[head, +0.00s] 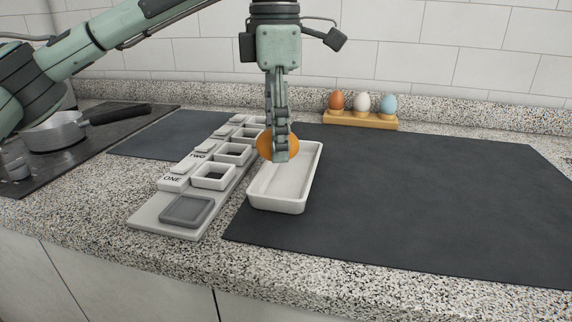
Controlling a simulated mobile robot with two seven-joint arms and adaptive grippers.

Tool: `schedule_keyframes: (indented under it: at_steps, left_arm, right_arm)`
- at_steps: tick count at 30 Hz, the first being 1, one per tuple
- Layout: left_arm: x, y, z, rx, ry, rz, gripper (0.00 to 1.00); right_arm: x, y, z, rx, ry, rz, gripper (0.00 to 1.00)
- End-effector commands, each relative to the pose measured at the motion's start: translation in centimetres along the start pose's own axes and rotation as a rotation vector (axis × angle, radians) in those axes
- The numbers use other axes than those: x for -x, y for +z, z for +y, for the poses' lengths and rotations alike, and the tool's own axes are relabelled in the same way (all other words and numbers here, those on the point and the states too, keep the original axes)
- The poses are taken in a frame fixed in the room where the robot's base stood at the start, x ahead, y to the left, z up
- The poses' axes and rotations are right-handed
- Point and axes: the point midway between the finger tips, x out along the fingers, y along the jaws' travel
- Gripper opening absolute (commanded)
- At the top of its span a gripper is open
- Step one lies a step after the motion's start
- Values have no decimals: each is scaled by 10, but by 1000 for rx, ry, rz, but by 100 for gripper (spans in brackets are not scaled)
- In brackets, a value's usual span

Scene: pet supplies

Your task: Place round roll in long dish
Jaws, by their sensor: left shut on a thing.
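My left gripper (281,152) points down and is shut on an orange-brown round roll (264,146). The gripper's fingers cover the middle of the roll, and its edges show on both sides. The long dish (311,173) is white, rectangular and shallow, and lies on the dark mat. The roll is over the left far part of the dish; I cannot tell whether it touches the dish. The visible part of the dish's inside looks empty. My right gripper is not in view.
A pale board (150,216) with square compartments labelled ONE and TWO lies left of the dish. A wooden holder (360,121) with three eggs stands at the back. A metal pan (56,134) sits on the hob at left. The dark mat (440,195) is clear at right.

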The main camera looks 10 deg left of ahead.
Motion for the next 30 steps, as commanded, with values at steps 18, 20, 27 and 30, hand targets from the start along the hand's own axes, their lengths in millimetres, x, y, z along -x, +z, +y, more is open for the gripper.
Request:
schedule_keyframes:
  at_steps: [18,20,27,30]
  left_arm:
    - [-49,12,-8,1,1,-2,28]
    - [-49,12,-8,1,1,-2,28]
    - [-52,12,-8,1,1,-1,28]
    - [-51,12,-8,1,1,-1,66]
  right_arm:
    - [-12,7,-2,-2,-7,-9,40]
    - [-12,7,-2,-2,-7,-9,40]
    - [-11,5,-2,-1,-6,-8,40]
    - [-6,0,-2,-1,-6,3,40]
